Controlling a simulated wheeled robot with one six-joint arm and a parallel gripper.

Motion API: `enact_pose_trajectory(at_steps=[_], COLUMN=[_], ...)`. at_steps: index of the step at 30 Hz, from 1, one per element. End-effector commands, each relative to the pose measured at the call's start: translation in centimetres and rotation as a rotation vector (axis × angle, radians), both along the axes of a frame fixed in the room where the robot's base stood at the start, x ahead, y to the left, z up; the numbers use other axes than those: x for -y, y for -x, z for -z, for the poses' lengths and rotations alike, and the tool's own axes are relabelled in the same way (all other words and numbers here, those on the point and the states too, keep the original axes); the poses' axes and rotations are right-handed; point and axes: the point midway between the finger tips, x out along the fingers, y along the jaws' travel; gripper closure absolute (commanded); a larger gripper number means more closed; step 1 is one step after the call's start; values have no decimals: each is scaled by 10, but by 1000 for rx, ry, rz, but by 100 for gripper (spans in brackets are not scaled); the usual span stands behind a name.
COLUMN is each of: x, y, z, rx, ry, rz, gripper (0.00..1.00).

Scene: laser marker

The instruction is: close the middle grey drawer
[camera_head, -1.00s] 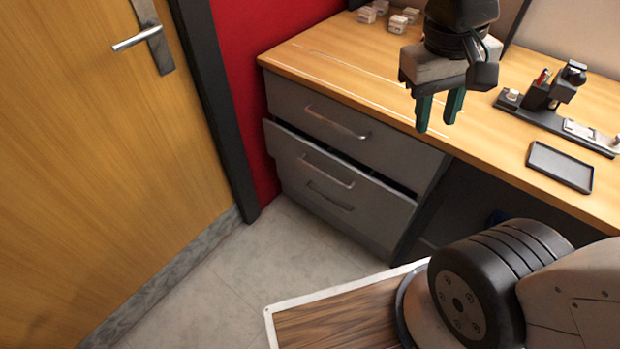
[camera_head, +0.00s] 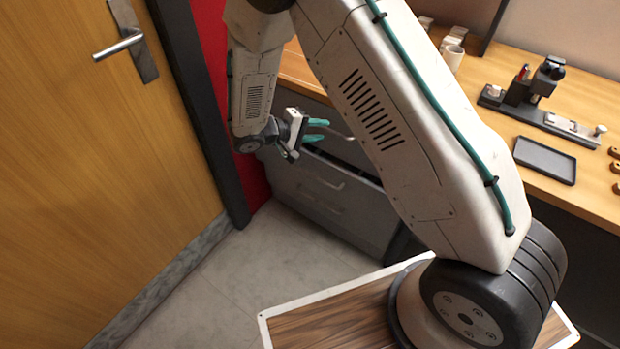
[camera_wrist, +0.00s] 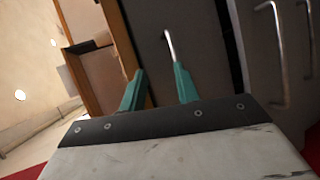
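The middle grey drawer (camera_head: 291,178) stands slightly open under the desk, with a dark gap along its top edge. Its right part is hidden behind my arm. In the wrist view the middle drawer (camera_wrist: 254,62) shows at the right with its bar handle, standing forward of the top drawer front (camera_wrist: 205,45). My gripper (camera_head: 325,130) is open and empty, with teal fingers apart, above the middle drawer in the head view. In the wrist view my gripper (camera_wrist: 158,70) faces the top drawer, whose handle shows beyond the fingertips. I cannot tell whether anything is touched.
The wooden desk top (camera_head: 490,135) holds a black tray (camera_head: 545,160) and a marking device (camera_head: 540,92) at the right. A wooden door (camera_head: 90,170) and its dark frame stand close left of my arm. The floor (camera_head: 235,275) before the drawers is clear.

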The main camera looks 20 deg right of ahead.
Motion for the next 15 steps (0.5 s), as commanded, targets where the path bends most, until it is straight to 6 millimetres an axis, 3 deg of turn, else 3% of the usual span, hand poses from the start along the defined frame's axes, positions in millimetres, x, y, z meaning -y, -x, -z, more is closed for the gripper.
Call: enact_pose_trajectory(at_steps=[1, 9, 12, 15], x=[-9, -50, -59, -64], y=[-4, -12, -7, -2], z=[31, 168, 204, 228], rx=[2, 77, 95, 107], ry=[32, 121, 127, 127], rz=[-48, -313, -385, -432], gripper=[68, 68, 68, 68])
